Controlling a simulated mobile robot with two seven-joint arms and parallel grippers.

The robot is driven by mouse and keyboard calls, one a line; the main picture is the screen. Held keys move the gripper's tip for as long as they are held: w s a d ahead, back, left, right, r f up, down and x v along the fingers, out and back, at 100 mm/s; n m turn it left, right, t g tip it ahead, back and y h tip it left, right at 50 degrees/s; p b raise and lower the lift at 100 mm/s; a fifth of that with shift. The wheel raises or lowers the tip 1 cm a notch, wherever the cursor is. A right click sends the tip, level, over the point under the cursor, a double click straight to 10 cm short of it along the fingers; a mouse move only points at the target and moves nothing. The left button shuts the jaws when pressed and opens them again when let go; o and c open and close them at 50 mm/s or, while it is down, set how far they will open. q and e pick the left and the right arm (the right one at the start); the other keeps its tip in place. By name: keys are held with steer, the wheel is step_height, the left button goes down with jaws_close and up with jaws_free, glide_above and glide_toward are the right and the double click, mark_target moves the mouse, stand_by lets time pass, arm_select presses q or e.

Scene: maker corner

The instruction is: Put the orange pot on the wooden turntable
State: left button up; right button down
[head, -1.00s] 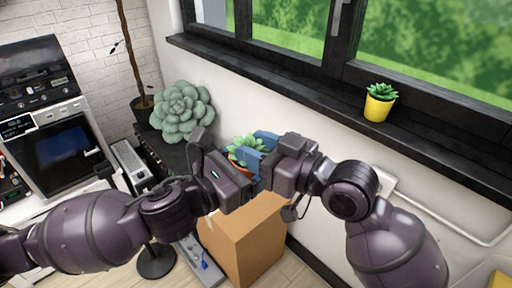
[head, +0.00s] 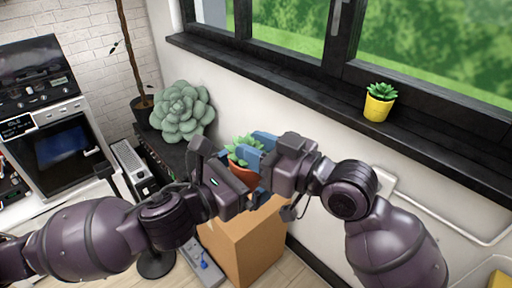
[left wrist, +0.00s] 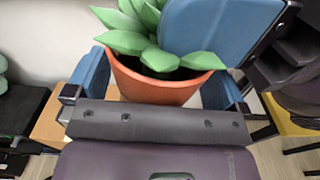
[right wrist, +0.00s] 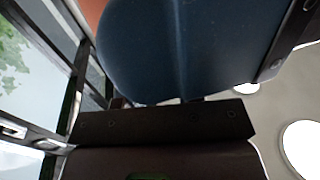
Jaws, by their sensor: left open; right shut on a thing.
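The orange pot (head: 243,174) holds a green succulent and is in the air above a cardboard box. My right gripper (head: 257,149) is shut on it from the right, with blue finger pads at its rim. In the right wrist view a blue pad fills the middle, and a sliver of the orange pot (right wrist: 95,12) shows at the top left. My left gripper (head: 238,188) is open at the near left of the pot. In the left wrist view its blue fingers (left wrist: 158,88) stand on both sides of the pot, with gaps hard to judge. I see no wooden turntable.
The cardboard box (head: 245,238) stands on the floor below. A yellow potted plant (head: 378,103) is on the dark windowsill (head: 300,80). A big green succulent (head: 182,112) stands at the back left, beside a machine with a dark screen (head: 62,148).

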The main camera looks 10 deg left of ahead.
arm_select(q)
steer(key=s+a+f+m+y, duration=0.4)
steer(key=a+f+m, duration=0.3)
steer(key=f+m, duration=0.2)
steer(key=s+a+f+m+g+y, duration=0.1)
steer(key=s+a+f+m+y, duration=0.2)
steer(key=f, duration=0.9)
steer(key=s+a+f+m+g+y, duration=0.1)
steer(key=s+a+f+m+y, duration=0.3)
steer(key=s+a+f+m, duration=0.3)
steer(key=a+f+m, duration=0.4)
steer(key=m, duration=0.5)
steer(key=shift+s+f+y, duration=0.25)
steer(key=shift+s+y, duration=0.05)
arm_select(e)
steer(key=shift+r, duration=0.1)
